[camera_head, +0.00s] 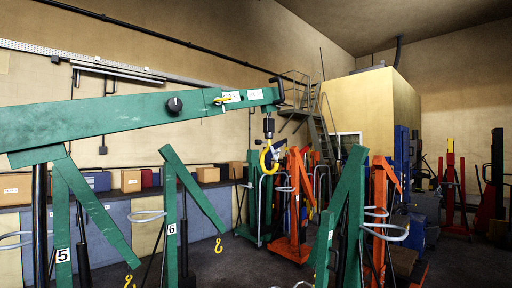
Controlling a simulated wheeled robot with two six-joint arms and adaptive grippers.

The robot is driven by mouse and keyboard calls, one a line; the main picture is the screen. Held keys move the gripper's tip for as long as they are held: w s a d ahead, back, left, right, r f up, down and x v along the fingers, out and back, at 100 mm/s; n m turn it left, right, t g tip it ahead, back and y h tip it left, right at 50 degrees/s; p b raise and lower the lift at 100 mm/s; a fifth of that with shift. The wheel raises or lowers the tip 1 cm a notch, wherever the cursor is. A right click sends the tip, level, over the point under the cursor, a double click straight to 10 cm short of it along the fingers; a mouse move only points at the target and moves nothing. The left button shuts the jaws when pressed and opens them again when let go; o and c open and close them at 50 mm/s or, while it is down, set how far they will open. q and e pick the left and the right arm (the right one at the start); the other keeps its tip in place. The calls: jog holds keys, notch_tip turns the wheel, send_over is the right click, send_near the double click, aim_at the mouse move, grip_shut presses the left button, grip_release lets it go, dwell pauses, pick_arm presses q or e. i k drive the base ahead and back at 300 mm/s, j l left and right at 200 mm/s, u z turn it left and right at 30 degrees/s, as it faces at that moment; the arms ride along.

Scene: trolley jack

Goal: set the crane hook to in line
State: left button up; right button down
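The yellow crane hook (266,157) hangs from a dark swivel and shank (268,127) under the tip of a long green crane boom (110,118). The boom comes in from the left and ends in a dark head above the hook. The hook's curve shows on its left side, and its right side overlaps darker parts that I cannot make out clearly. How far the hook is turned relative to the boom is hard to tell at this size. Neither of my grippers shows in the head view.
Green cranes numbered 5 (62,220) and 6 (171,215) stand in front at the left. Orange cranes (290,238) stand behind the hook. Boxes (131,181) line a bench along the left wall. A staircase (322,130) rises at the back.

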aim_at(257, 142)
jog(key=i+l, duration=0.15)
jog(key=i, duration=0.3)
jog(key=i+l, duration=0.15)
jog(key=i, duration=0.25)
jog(key=i+l, duration=0.15)
jog(key=i, duration=0.3)
